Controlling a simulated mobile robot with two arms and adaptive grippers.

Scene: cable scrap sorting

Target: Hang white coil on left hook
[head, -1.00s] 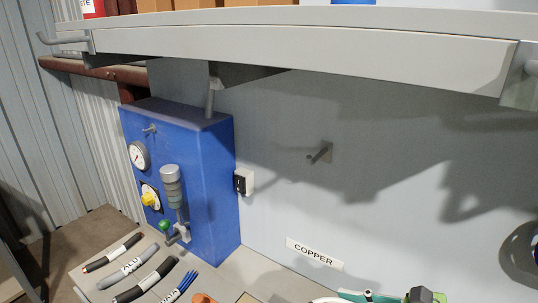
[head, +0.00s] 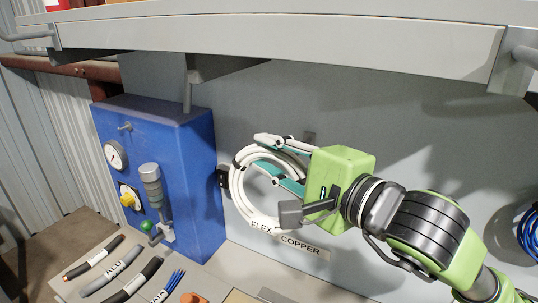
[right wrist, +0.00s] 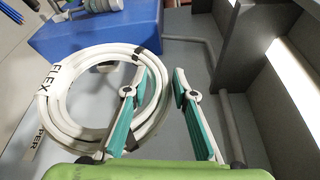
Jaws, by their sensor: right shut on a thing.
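The white coil (head: 240,192), with black ties and a FLEX label, is at my right gripper (head: 262,153) in front of the wall. My right gripper is shut on the coil at its upper part; the coil hangs roughly upright. In the right wrist view the coil (right wrist: 52,110) lies at and behind the left finger of the right gripper (right wrist: 160,78). The wall hook (head: 309,136) above the COPPER label (head: 302,247) is mostly hidden behind my right gripper. I cannot tell whether the coil touches it. My left gripper is not in view.
A grey shelf (head: 300,45) runs overhead. Several cable pieces (head: 100,262) lie on the bench. A blue coil (head: 529,232) hangs at the far right.

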